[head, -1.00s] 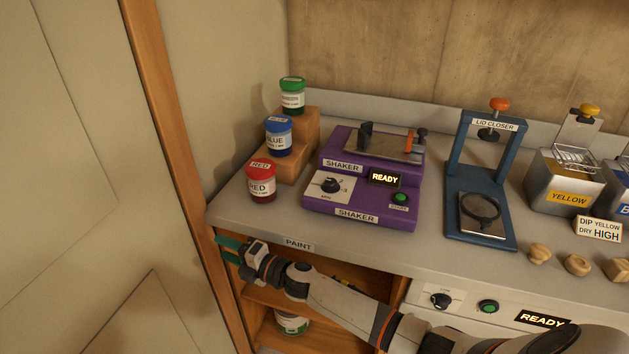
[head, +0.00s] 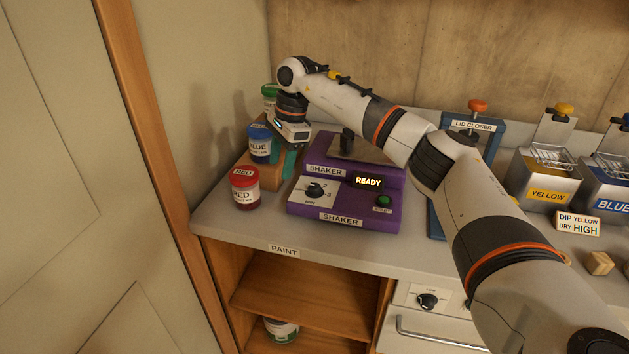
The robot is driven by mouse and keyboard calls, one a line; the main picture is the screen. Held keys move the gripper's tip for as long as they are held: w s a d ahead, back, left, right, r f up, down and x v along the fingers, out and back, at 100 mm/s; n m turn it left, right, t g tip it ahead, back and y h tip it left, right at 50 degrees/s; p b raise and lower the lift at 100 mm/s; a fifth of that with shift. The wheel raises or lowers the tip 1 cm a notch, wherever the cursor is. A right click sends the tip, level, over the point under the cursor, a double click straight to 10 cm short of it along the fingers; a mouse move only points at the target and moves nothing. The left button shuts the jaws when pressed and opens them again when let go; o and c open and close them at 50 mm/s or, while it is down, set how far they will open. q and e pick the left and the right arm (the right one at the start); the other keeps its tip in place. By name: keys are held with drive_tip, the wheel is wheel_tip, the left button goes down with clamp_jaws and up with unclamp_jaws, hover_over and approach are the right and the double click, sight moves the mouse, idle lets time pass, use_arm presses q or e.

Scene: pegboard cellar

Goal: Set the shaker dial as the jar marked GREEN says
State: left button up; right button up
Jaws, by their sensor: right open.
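The purple shaker (head: 343,219) stands on the counter, its display reading READY. Its black dial (head: 315,191) sits on a pale plate with small numbers; I cannot read its setting surely. The green-lidded jar (head: 269,92) stands on the top wooden step, partly hidden behind my right arm; its label cannot be read. The blue jar (head: 260,144) is on the middle step and the red jar (head: 245,188) is on the counter in front. My right gripper (head: 281,160) points down, open, just right of the blue jar and left of the shaker. My left gripper is out of view.
A yellow tin (head: 546,181) and a blue tin (head: 605,187) stand at right. A wall borders the jars at left. An open shelf (head: 300,292) lies below the counter.

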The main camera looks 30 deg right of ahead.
sight(315, 185)
drive_tip(key=s+d+r+g+h, duration=0.1)
drive_tip(key=s+d+r+h, duration=0.1)
drive_tip(key=d+r, duration=0.35)
drive_tip(key=f, duration=0.4)
drive_tip(key=d+f+p, duration=0.1)
drive_tip(key=f, duration=0.8)
drive_tip(key=shift+s+d, duration=0.15)
drive_tip(key=shift+d, duration=0.25)
drive_tip(key=c, duration=1)
drive_tip(key=shift+o, duration=0.2)
drive_tip(key=shift+m+p, duration=0.3)
